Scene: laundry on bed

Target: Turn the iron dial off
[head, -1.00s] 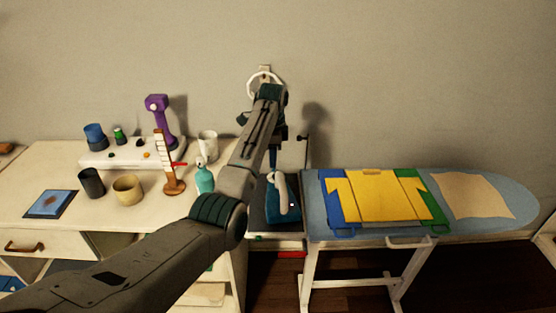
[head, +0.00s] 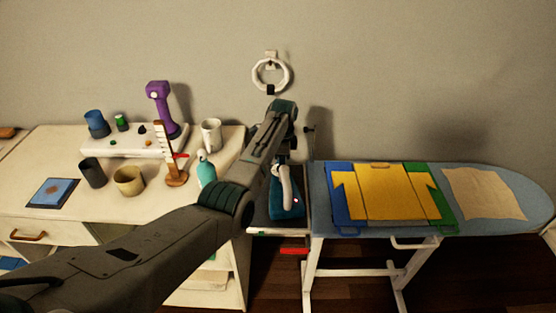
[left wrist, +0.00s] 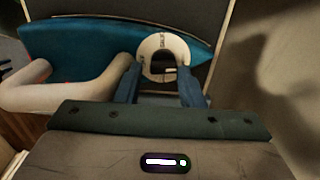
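The teal iron (head: 284,211) with a white handle (head: 286,183) rests on a dark pad left of the ironing board. A small red light shows on it. In the left wrist view the iron's teal body (left wrist: 85,45) crosses the top and its white handle (left wrist: 75,88) lies at left. A white ring-shaped dial (left wrist: 147,47) is just past my left gripper (left wrist: 160,72). Its blue fingers are apart, one toward each side of the dial; I cannot tell whether they touch it. In the head view my forearm mostly hides this gripper. My right gripper is not in view.
The ironing board (head: 325,210) stands at right with a folded yellow shirt (head: 385,192) and a beige cloth (head: 487,192). At left, a white desk (head: 60,145) holds cups, a teal bottle (head: 206,171) and a purple device (head: 161,105). A white ring (head: 258,77) hangs on the wall.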

